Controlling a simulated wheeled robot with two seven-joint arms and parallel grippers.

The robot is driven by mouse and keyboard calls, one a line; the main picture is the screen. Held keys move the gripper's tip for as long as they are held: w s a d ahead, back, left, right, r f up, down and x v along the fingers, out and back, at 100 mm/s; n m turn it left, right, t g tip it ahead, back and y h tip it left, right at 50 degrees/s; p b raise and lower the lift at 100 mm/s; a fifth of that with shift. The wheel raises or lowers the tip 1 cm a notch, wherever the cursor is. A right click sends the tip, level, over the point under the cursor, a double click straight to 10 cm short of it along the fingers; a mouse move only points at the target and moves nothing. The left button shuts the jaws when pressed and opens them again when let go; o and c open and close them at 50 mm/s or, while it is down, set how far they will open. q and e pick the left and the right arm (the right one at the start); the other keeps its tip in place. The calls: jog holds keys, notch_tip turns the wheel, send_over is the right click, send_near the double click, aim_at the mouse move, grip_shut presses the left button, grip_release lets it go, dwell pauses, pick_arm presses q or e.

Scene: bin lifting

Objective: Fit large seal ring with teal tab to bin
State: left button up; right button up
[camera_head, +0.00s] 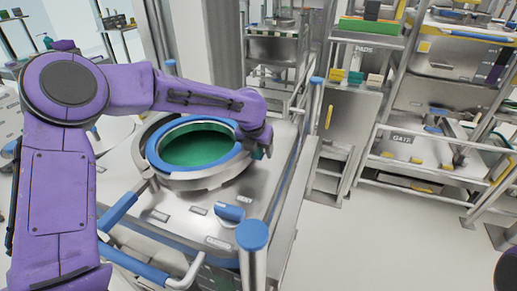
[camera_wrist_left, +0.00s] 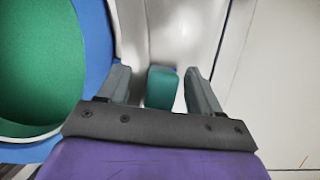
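A large blue ring (camera_head: 160,139) lies around the round opening of the steel bin (camera_head: 208,183); the opening shows green inside. The ring also shows at the left of the left wrist view (camera_wrist_left: 97,35). A teal tab (camera_wrist_left: 160,88) stands between the fingers of my left gripper (camera_head: 262,143), with a gap visible on each side. The left gripper is open around the tab at the right side of the ring. Whether the tab joins the ring is hidden by the gripper body. My right gripper is in neither view.
Blue-gripped rails (camera_head: 118,211) run along the near left of the bin's steel top. A blue knob (camera_head: 229,213) and a blue-capped post (camera_head: 252,236) stand in front. A rack with pads (camera_head: 352,78) stands behind; open floor (camera_head: 335,235) lies to the right.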

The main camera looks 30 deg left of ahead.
pick_arm(q)
jog(key=b+v, duration=0.1)
jog(key=v, duration=0.9)
jog(key=shift+r, duration=0.2)
jog(key=shift+s, duration=0.1)
jog(key=shift+d, duration=0.1)
